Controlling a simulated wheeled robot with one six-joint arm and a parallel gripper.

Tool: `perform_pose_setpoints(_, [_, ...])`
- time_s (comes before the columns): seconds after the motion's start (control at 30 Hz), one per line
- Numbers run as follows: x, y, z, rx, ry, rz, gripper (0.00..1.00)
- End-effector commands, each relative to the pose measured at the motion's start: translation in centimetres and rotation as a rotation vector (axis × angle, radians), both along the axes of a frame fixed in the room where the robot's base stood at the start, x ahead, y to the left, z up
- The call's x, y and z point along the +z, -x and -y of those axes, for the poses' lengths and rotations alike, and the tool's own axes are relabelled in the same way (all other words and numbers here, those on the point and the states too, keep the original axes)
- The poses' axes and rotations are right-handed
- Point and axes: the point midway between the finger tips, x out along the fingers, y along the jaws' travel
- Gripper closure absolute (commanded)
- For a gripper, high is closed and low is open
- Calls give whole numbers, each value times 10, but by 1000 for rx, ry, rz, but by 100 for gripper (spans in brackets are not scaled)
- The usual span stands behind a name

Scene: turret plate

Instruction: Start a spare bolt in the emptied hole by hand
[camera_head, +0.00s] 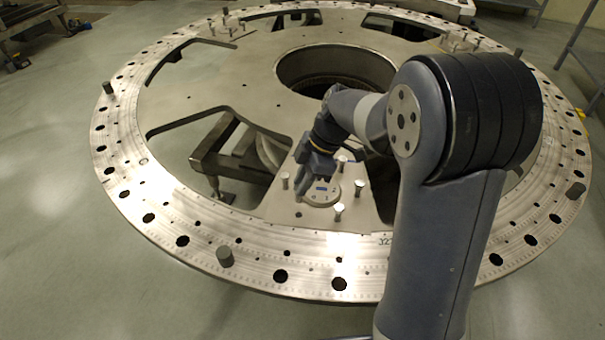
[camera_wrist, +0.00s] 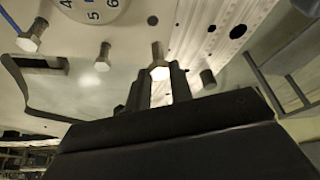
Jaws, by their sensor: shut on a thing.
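My gripper (camera_head: 314,186) is over the turret plate (camera_head: 230,75), beside a round numbered dial (camera_head: 323,194). In the wrist view, my gripper (camera_wrist: 160,88) is shut on a bolt (camera_wrist: 159,64) with a bright hex head. Its shank points away from the fingers; whether its tip touches the plate I cannot tell. Other bolts stand around the dial, at its left (camera_head: 285,179), front (camera_head: 338,211) and right (camera_head: 359,187). Two show in the wrist view, one far left (camera_wrist: 32,36) and one nearer (camera_wrist: 103,56). I cannot make out the emptied hole for certain.
Large cut-outs open beside the dial's web, with a metal stand (camera_head: 215,155) below.

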Motion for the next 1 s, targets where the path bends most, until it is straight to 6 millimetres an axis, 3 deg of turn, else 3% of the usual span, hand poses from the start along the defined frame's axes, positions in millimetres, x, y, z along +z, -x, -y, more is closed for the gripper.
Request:
perform_pose_setpoints(0.5, [-49,0,0,0,0,0,100])
perform_pose_setpoints(1.0, [-54,0,0,0,0,0,100])
